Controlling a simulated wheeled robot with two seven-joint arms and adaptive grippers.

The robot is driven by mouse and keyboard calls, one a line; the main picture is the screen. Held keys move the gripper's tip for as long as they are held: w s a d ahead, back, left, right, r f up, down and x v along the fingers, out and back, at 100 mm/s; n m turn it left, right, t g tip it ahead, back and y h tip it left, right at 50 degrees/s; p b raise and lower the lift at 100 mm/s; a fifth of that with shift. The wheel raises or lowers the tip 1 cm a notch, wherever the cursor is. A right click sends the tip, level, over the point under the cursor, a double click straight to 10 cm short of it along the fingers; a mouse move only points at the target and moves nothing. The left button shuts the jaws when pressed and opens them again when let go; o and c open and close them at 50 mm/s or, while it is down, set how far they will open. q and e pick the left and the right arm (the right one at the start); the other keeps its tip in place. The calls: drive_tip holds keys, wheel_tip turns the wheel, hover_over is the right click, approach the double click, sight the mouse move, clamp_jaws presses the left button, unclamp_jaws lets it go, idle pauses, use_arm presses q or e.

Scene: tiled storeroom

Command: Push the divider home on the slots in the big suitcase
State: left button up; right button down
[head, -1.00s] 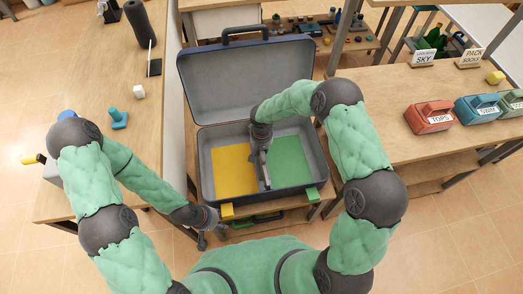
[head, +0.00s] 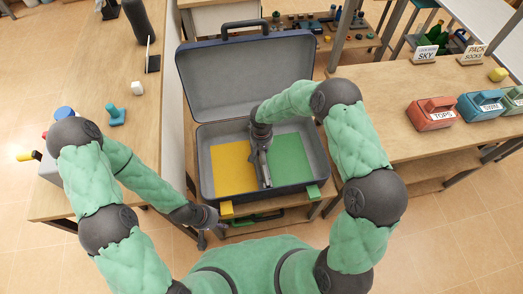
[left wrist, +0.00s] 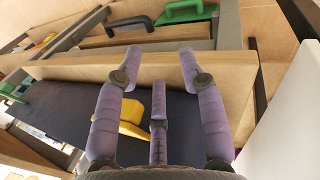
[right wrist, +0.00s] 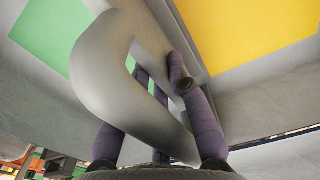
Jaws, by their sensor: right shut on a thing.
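The big suitcase (head: 245,75) stands open on a low bench, its lid raised at the back. Its floor has a yellow area (head: 232,170) on the left and a green area (head: 291,160) on the right. The grey divider (head: 265,174) is upright between them. My right gripper (head: 263,147) is shut on its looped handle, which shows large in the right wrist view (right wrist: 98,60). Whether the divider is fully seated in the slots is hidden. My left gripper (head: 212,228) is open and empty, low in front of the suitcase; its spread fingers show in the left wrist view (left wrist: 160,60).
A yellow tab (head: 227,210) and a green tab (head: 313,192) are on the suitcase's front edge. A wooden table (head: 80,150) stands left, another (head: 375,100) right with several labelled bins, including a red one (head: 432,115). A shelf below holds a green-handled thing (head: 258,218).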

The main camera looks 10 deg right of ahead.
drive_tip(key=shift+f+b, duration=0.7)
drive_tip(key=shift+f, duration=0.25)
drive_tip(key=c, duration=1.1)
unclamp_jaws()
wheel_tip(320, 180, up, 10)
drive_tip(key=shift+r, duration=1)
